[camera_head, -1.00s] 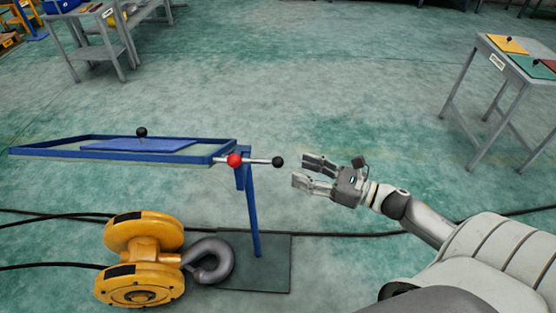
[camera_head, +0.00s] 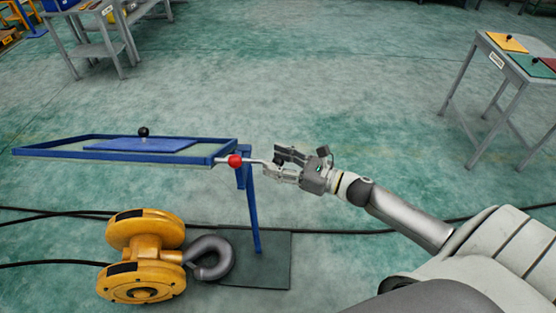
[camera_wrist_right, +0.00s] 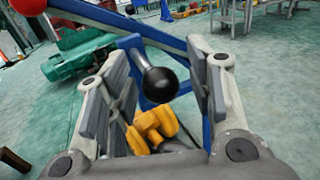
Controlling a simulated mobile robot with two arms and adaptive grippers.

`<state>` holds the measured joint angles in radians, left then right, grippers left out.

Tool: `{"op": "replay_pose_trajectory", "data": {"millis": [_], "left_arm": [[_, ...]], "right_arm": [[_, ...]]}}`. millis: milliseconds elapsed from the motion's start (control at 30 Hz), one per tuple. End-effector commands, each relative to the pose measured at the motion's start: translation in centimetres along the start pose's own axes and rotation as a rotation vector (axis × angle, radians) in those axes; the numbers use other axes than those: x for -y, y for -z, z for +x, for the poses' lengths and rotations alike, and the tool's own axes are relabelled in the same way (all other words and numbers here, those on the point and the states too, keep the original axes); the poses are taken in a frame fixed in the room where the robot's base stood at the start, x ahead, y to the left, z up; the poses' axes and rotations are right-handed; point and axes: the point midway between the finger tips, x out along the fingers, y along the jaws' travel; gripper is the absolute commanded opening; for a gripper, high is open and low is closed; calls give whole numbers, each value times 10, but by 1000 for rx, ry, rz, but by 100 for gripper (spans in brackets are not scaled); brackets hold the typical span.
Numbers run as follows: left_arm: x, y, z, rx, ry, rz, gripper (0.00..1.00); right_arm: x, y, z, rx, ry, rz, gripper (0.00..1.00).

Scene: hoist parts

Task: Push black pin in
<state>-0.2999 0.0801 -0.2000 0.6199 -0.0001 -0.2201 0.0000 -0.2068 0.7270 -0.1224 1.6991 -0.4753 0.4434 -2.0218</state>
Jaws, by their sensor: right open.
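The black pin knob (camera_wrist_right: 160,84) is a round black ball on a metal rod. In the right wrist view it sits between the two open fingers of my right gripper (camera_wrist_right: 155,100), apart from both pads as far as I can tell. In the head view my right gripper (camera_head: 283,165) is around the rod's end and hides most of the knob. My left gripper is out of view.
A blue panel with a black knob (camera_head: 144,132) lies in the tray. A yellow hoist block (camera_head: 145,255) with a grey hook (camera_head: 212,258) is on the floor below. A grey table (camera_head: 500,80) stands at the right. Black cables cross the floor.

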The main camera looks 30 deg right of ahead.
Motion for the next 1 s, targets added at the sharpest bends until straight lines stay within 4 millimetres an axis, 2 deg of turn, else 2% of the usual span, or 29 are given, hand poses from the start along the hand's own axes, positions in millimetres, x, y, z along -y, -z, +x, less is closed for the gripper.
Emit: {"op": "replay_pose_trajectory", "data": {"millis": [33, 400, 633, 833, 1000], "left_arm": [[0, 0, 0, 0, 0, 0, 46], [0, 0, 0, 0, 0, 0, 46], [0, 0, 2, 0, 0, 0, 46], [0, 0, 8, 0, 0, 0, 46], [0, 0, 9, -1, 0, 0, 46]], "right_arm": [[0, 0, 0, 0, 0, 0, 46], [1, 0, 0, 1, 1, 0, 0], [0, 0, 5, 2, 3, 2, 0], [-12, 0, 34, 5, 4, 3, 0], [-16, -2, 46, 4, 6, 2, 0]]}}
